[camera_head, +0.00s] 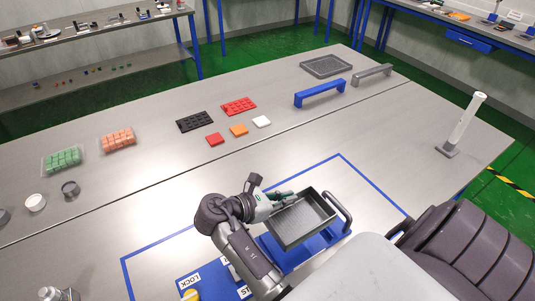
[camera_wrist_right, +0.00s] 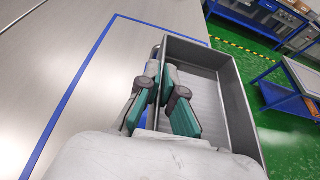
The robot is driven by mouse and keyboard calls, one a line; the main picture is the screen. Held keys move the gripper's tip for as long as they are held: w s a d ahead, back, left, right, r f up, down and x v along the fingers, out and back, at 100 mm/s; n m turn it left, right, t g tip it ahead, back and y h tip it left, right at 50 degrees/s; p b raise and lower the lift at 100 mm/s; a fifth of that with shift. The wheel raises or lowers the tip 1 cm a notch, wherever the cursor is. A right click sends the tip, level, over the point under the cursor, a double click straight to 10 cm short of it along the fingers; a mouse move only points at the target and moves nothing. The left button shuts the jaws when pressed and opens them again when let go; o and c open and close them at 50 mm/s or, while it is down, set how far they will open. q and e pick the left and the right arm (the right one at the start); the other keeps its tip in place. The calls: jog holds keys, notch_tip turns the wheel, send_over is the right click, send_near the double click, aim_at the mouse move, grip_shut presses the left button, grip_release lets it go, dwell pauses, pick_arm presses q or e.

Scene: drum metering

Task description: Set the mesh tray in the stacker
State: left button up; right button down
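A grey rectangular tray (camera_head: 301,219), with high walls and a faintly patterned floor, is over a blue base (camera_head: 293,254) at the front of the table; I take the base for the stacker. It also shows in the right wrist view (camera_wrist_right: 234,95). My right gripper (camera_head: 284,196) is at the tray's left end. In the right wrist view the fingers (camera_wrist_right: 162,82) straddle one tray wall, one finger inside and one outside, closed on it. The tray hides much of the base, so I cannot tell whether it touches. My left gripper is not in view.
A dark curved bar (camera_head: 340,211) stands at the tray's right. White labels, one reading LOCK (camera_head: 189,281), and a yellow knob (camera_head: 191,295) are on the blue front part. A flat mesh-patterned tray (camera_head: 326,66) lies far back.

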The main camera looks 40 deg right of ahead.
aim_at(287, 211)
jog(key=f, duration=0.6)
jog(key=shift+s+d+f, duration=0.15)
jog(key=shift+d, duration=0.1)
notch_tip(287, 211, down, 3)
jog(key=shift+a+f, duration=0.1)
jog(key=shift+a, duration=0.05)
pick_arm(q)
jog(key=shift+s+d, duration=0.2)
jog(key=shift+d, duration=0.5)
pick_arm(e)
jog(key=shift+f, duration=0.25)
jog(key=shift+f, duration=0.15)
jog(key=c, duration=1.4)
grip_release()
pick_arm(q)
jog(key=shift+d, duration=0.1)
pick_arm(e)
jog(key=shift+o, duration=0.4)
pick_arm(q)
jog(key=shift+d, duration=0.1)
